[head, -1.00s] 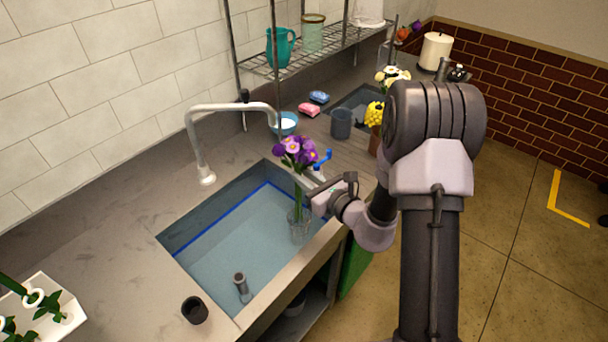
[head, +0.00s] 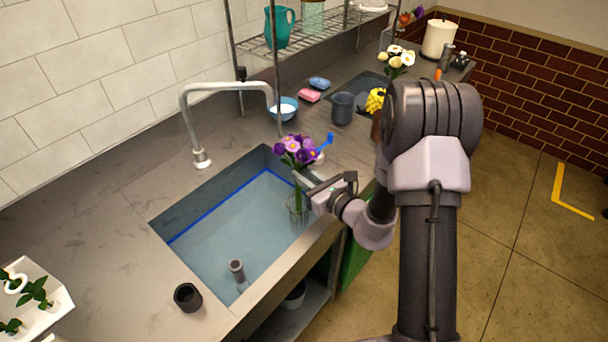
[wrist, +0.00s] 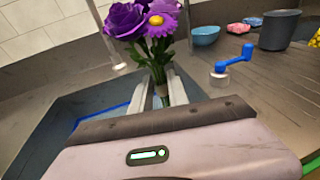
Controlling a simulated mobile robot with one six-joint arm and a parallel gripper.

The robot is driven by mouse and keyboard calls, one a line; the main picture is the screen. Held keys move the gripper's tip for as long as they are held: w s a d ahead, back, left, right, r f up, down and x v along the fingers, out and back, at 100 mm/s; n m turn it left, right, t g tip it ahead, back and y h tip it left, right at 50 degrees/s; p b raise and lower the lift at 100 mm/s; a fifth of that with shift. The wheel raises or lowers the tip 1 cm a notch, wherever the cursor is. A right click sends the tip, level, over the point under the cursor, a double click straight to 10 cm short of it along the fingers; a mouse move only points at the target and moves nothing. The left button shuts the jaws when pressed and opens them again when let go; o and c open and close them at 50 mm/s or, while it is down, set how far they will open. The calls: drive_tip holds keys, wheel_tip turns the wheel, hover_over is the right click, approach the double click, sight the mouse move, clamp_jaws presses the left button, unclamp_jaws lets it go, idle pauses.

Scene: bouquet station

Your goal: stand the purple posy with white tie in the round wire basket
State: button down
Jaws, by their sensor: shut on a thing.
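The purple posy (head: 295,151), with purple and violet blossoms, is upright over the right part of the sink. My gripper (head: 302,182) is shut on its green stems below the blossoms. In the wrist view the posy (wrist: 147,22) rises between the fingers of my gripper (wrist: 158,88); I cannot make out the white tie. A round see-through holder with thin upright lines, which looks like the wire basket (head: 293,212), is in the sink below my gripper. The stems run down in front of it or into it; I cannot tell which.
The sink (head: 200,245) has a faucet (head: 200,157) behind it and a grey upright pipe (head: 237,268) inside. A blue lever (head: 327,142) stands beside the posy. A black cup (head: 187,297) is on the front counter; a blue bowl (head: 284,110) and grey cup (head: 342,108) stand behind.

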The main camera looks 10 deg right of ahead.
drive_tip(key=shift+f+b, duration=2.15)
drive_tip(key=shift+f, duration=0.4)
drive_tip(key=c, duration=0.6)
unclamp_jaws()
drive_tip(key=shift+o, duration=0.2)
drive_tip(key=shift+b+v, duration=0.85)
drive_tip(key=shift+v, duration=4.2)
